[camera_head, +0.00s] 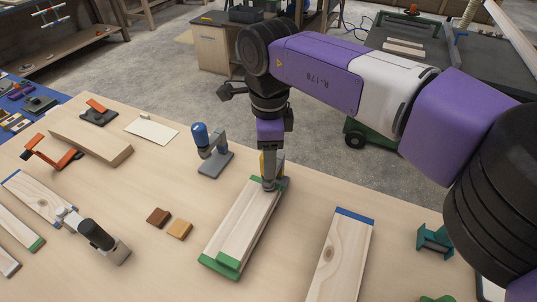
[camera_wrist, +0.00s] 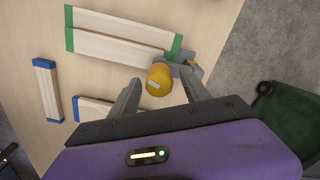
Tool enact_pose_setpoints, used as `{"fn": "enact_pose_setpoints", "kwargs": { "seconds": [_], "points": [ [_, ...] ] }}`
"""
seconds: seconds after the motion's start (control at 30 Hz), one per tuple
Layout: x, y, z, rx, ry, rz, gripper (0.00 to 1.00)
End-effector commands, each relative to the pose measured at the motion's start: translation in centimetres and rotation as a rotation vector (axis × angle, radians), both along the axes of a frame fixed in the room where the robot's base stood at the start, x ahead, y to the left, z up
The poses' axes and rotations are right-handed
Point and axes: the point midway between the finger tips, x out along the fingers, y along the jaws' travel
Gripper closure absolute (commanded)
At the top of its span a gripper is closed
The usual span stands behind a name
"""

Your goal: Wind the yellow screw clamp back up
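The yellow screw clamp shows its yellow knob (camera_wrist: 159,79) in the wrist view and a sliver of yellow (camera_head: 262,164) in the head view. Its grey frame (camera_wrist: 188,72) sits at the end of two stacked boards with green ends (camera_wrist: 122,42), which also lie in the middle of the bench in the head view (camera_head: 243,222). My gripper (camera_wrist: 160,82) points down there, fingers apart on either side of the knob, with a gap visible on both sides. In the head view my gripper (camera_head: 269,172) hides most of the clamp. The screw's contact with the boards is hidden.
A blue-topped clamp (camera_head: 201,137) stands left of my gripper. A black-handled clamp (camera_head: 96,234) sits on boards at left. Two small blocks (camera_head: 180,229) lie between. A blue-ended board (camera_head: 340,260) and a teal clamp (camera_head: 435,240) are at right. Orange clamps (camera_head: 54,154) are at far left.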

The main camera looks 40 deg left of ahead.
Motion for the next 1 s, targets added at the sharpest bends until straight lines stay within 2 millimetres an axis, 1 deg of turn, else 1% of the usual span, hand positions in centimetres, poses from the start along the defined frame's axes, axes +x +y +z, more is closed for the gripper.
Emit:
{"fn": "enact_pose_setpoints", "kwargs": {
  "seconds": [0.13,0.23,0.37,0.5,0.6,0.7,0.8,1.0],
  "points": [
    [0.0,0.0,0.1,0.0,0.0,0.0,0.45],
    [0.1,0.0,0.8,0.0,-0.001,0.0,0.45],
    [0.1,0.0,2.8,0.001,-0.002,0.0,0.45],
    [0.1,0.0,5.1,0.001,-0.001,0.0,0.45],
    [0.1,0.0,6.4,0.001,-0.003,-0.001,0.45],
    [0.1,0.0,7.3,-0.001,-0.001,0.0,0.45],
    [0.1,0.0,7.7,0.0,0.0,0.0,0.45],
    [0.1,0.0,7.8,0.0,0.0,0.0,0.45]
  ]
}}
